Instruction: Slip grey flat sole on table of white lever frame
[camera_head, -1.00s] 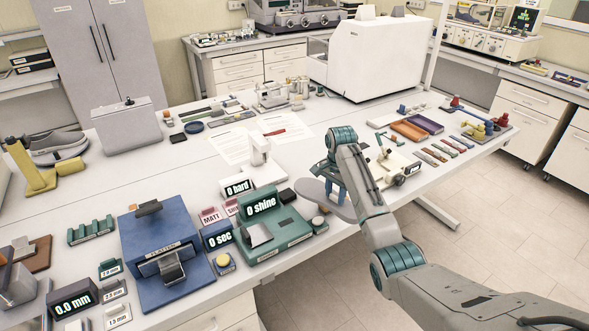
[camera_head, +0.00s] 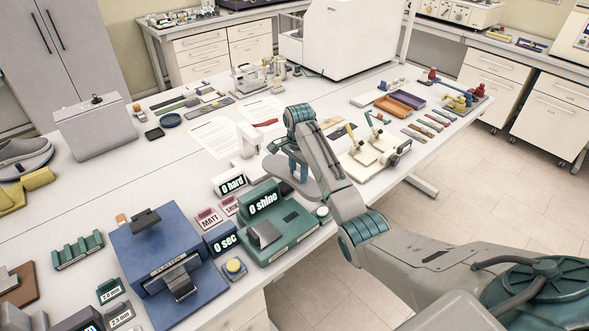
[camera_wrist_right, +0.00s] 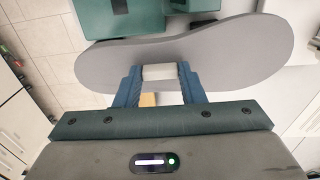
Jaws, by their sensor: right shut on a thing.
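My right gripper (camera_head: 293,166) is shut on the grey flat sole (camera_head: 281,179) and holds it near the middle. In the right wrist view the sole (camera_wrist_right: 236,52) lies crosswise, with both blue fingers (camera_wrist_right: 158,76) at its near edge. A white upright frame (camera_head: 248,138), which seems to be the white lever frame, stands just left of and behind the sole, by the "0 hard" display (camera_head: 230,183). Its table is mostly hidden by the sole and arm. I cannot tell whether the sole touches it. My left gripper is out of view.
The green "0 shine" device (camera_head: 290,218) stands close in front of the sole. Left of it are the "0 sec" display (camera_head: 221,239) and blue press (camera_head: 150,250). A white fixture with levers (camera_head: 366,162) stands right of my arm. Papers (camera_head: 212,137) lie behind.

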